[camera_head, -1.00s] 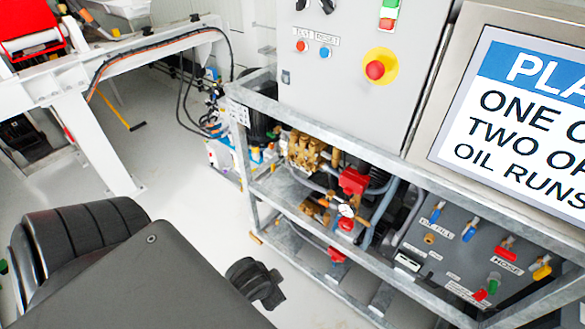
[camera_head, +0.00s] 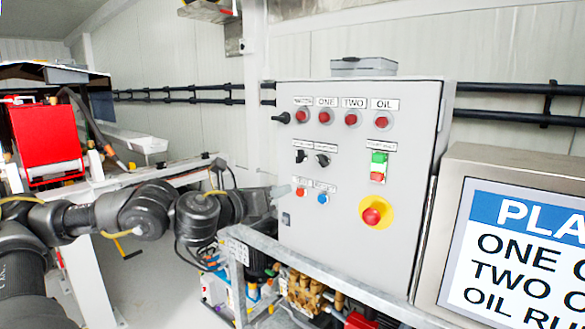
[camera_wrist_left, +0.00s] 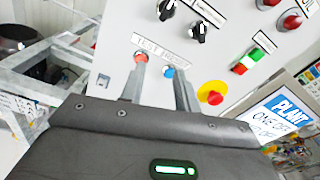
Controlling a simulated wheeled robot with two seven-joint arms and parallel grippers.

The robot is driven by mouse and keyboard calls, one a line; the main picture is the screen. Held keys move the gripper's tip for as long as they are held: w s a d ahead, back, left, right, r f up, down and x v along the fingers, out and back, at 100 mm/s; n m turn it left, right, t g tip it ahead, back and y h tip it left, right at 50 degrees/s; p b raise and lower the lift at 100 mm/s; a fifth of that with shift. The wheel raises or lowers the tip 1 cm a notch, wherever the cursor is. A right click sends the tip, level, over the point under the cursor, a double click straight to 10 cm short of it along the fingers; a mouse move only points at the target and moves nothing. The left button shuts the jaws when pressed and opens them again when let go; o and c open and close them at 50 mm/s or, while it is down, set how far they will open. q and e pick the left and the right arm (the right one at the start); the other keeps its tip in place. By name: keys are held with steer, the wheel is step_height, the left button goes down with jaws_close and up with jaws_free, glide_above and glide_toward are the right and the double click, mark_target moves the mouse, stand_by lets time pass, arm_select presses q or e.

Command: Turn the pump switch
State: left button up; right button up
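The grey control panel (camera_head: 340,225) stands in the middle of the head view. Two black rotary switches sit on its left half, the left one (camera_head: 300,156) and the right one (camera_head: 322,160); the labels above them are too small to read. In the left wrist view the same left switch (camera_wrist_left: 166,9) and right switch (camera_wrist_left: 199,31) are at the top, beyond the fingertips. My left gripper (camera_wrist_left: 160,75) has its fingers apart with nothing between them, below the switches and near a red and a blue button. In the head view the left gripper (camera_head: 279,193) is at the panel's left edge. My right gripper is not seen.
A red emergency stop (camera_head: 371,216) on a yellow disc and a green-red button (camera_head: 378,166) sit on the panel's right. Another black knob (camera_head: 283,117) is at its upper left. A metal frame (camera_head: 290,258) with pumps stands below, and a sign (camera_head: 520,255) at right.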

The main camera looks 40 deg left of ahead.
arm_select(q)
step_height(320, 180, up, 6)
steer(key=s+a+m, duration=0.2)
steer(key=m, duration=0.1)
steer(key=p, duration=0.7)
glide_toward(297, 156)
steer(key=w, duration=0.3)
steer(key=w+p, duration=0.1)
steer(key=w, duration=0.3)
steer(key=shift+w+f+p, duration=0.1)
steer(key=shift+w+p, duration=0.25)
steer(key=shift+w, duration=0.3)
jaws_close()
